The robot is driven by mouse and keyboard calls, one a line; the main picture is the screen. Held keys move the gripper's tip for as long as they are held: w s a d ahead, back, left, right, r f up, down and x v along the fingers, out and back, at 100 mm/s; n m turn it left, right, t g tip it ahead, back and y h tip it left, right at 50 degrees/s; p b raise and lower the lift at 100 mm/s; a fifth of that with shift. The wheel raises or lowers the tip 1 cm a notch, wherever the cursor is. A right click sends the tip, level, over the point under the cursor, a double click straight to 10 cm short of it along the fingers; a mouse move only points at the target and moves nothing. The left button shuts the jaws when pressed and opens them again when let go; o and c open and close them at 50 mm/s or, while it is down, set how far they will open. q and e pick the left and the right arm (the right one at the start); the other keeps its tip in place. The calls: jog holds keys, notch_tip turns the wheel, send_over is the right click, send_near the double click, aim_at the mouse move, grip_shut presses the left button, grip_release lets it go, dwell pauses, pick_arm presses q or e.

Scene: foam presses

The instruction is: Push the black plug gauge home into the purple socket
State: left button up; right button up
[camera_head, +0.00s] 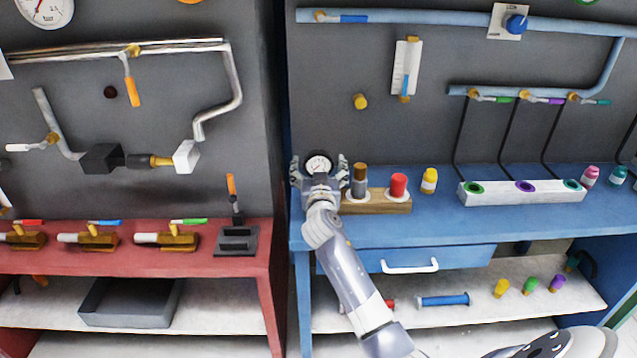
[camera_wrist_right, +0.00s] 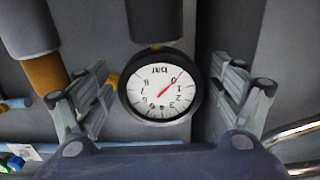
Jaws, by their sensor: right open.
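The black plug gauge (camera_head: 318,165) has a round white dial in a black rim. It stands at the left end of a wooden block on the blue bench. My right gripper (camera_head: 319,172) is open around it, and in the wrist view the gauge (camera_wrist_right: 160,87) sits between the spread fingers (camera_wrist_right: 160,95) with gaps on both sides. Its lower part is hidden by the gripper in the head view. The purple socket (camera_head: 525,187) is the middle one in a white strip further right on the bench, and it looks empty. My left gripper is not in view.
The wooden block (camera_head: 390,207) also holds a brown-topped grey plug (camera_head: 360,180) close beside the gripper and a red plug (camera_head: 398,185). A yellow bottle (camera_head: 429,181) stands between block and strip (camera_head: 490,198). Green (camera_head: 474,188) and teal (camera_head: 572,185) sockets flank the purple one.

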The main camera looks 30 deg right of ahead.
jog(key=shift+w, duration=0.1)
jog(key=c, duration=1.6)
jog(key=shift+r, duration=0.1)
jog(key=shift+c, duration=1.3)
